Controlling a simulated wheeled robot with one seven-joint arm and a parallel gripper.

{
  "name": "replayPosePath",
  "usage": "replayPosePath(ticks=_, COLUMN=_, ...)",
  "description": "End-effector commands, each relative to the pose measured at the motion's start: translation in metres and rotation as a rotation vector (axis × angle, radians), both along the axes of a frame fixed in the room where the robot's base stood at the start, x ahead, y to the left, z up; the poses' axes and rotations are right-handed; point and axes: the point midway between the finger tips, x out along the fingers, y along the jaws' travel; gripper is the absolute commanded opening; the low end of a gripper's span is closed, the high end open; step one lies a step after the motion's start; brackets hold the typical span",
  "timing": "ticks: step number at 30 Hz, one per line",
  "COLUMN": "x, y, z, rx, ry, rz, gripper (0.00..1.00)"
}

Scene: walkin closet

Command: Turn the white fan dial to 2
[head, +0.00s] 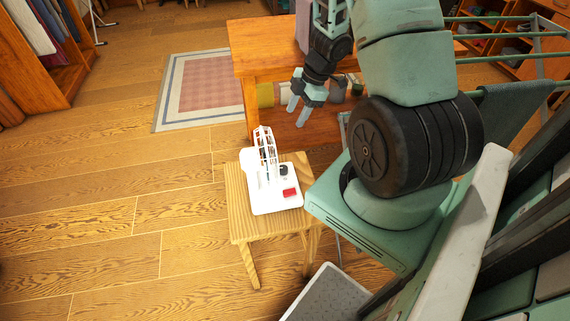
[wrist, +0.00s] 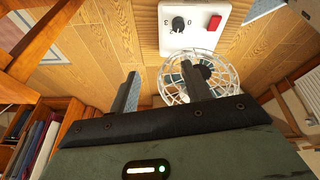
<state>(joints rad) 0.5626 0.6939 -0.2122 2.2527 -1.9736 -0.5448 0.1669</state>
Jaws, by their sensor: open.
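The white fan (head: 268,182) stands on a small wooden stool (head: 240,213), with its cage upright and its flat base toward me. A black dial (head: 284,170) and a red switch (head: 289,192) sit on the base. In the wrist view the dial (wrist: 179,24) has numbers around it, with 0 and 3 readable; its exact setting is unclear. The red switch (wrist: 214,22) is beside it, and the fan cage (wrist: 198,78) is nearer the fingers. My gripper (head: 298,103) is open and empty, above and beyond the fan, apart from it.
A wooden table (head: 262,62) stands behind the stool, with several items on its lower shelf. A green metal rack (head: 508,35) is at the upper right. A patterned rug (head: 200,90) lies at the back. The floor left of the stool is clear.

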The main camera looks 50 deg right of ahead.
Motion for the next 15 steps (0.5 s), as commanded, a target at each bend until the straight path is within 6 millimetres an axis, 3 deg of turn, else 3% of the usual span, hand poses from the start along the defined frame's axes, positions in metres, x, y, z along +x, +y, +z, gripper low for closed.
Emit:
replayPosePath(ticks=3, x=-0.021, y=-0.002, z=-0.011, rx=0.048, ry=0.041, rz=0.068, gripper=0.48)
replayPosePath(ticks=6, x=-0.028, y=-0.002, z=-0.016, rx=0.066, ry=0.055, rz=0.093, gripper=0.48)
replayPosePath(ticks=11, x=-0.027, y=0.003, z=-0.030, rx=0.069, ry=0.058, rz=0.099, gripper=0.48)
replayPosePath(ticks=15, x=-0.024, y=0.012, z=-0.055, rx=0.070, ry=0.058, rz=0.098, gripper=0.48)
